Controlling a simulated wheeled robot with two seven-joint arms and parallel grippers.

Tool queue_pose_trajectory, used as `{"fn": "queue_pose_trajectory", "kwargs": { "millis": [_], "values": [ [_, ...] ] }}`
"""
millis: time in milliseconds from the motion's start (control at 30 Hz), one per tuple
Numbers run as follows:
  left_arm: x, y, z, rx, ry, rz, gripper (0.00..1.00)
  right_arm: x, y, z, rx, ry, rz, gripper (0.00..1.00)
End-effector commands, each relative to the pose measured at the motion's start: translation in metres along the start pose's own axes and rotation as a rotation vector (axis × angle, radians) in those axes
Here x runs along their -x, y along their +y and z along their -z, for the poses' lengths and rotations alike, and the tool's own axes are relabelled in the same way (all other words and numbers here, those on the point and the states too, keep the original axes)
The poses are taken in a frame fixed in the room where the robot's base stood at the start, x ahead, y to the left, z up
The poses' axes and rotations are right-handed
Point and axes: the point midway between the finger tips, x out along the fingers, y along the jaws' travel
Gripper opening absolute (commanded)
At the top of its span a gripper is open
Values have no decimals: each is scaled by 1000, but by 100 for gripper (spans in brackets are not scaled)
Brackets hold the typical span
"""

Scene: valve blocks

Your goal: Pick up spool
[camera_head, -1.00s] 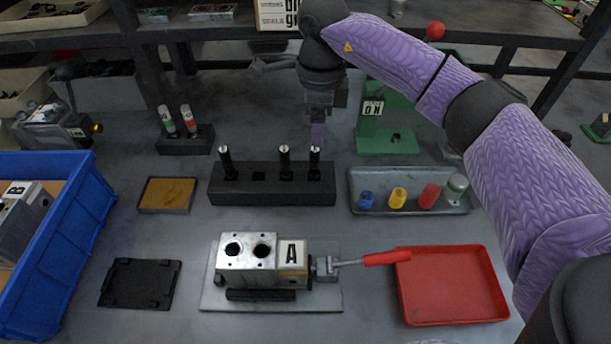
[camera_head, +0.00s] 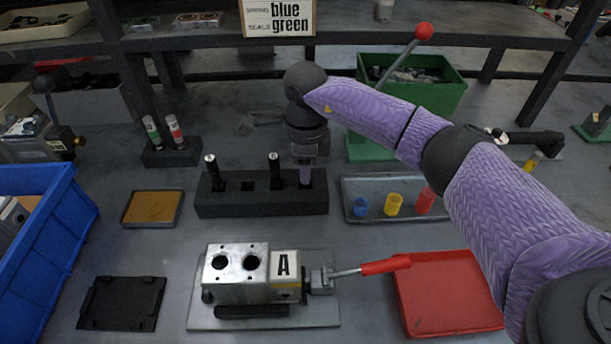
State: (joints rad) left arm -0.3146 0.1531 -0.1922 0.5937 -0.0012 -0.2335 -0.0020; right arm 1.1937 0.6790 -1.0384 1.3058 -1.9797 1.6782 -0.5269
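A black rack (camera_head: 262,204) stands mid-table. Two black spools with silver tops show upright in it, a left one (camera_head: 213,172) and a middle one (camera_head: 274,171), with an empty hole between them. My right gripper (camera_head: 305,176) points down at the rack's right end, where its fingers cover the spot of the rightmost spool. That spool is hidden, and I cannot tell whether the fingers are closed on it. My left gripper is not in view.
A tray with coloured cups (camera_head: 393,203) and a red tray (camera_head: 450,318) lie right, partly under my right arm. A blue bin (camera_head: 70,225) is at left. A lever with a red grip (camera_head: 385,265) sticks out from block A. A sign (camera_head: 279,18) reads "blue green".

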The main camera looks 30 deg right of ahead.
Motion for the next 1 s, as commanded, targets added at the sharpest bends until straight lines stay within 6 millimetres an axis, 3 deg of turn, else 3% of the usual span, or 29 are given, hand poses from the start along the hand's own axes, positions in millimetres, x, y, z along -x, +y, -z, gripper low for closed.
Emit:
{"fn": "queue_pose_trajectory", "kwargs": {
  "millis": [33, 67, 433, 800, 1000],
  "values": [
    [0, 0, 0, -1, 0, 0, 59, 0, 0, 0, 0, 0, 0, 6],
    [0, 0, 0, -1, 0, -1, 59, 0, 0, 0, 0, 0, 0, 0],
    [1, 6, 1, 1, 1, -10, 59, 3, 0, 0, 0, -1, 1, 0],
    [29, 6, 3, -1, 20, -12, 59, 91, 0, 0, 2, -4, 3, 0],
    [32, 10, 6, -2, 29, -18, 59, 101, 12, -6, 226, -39, -7, 0]
  ]
}}
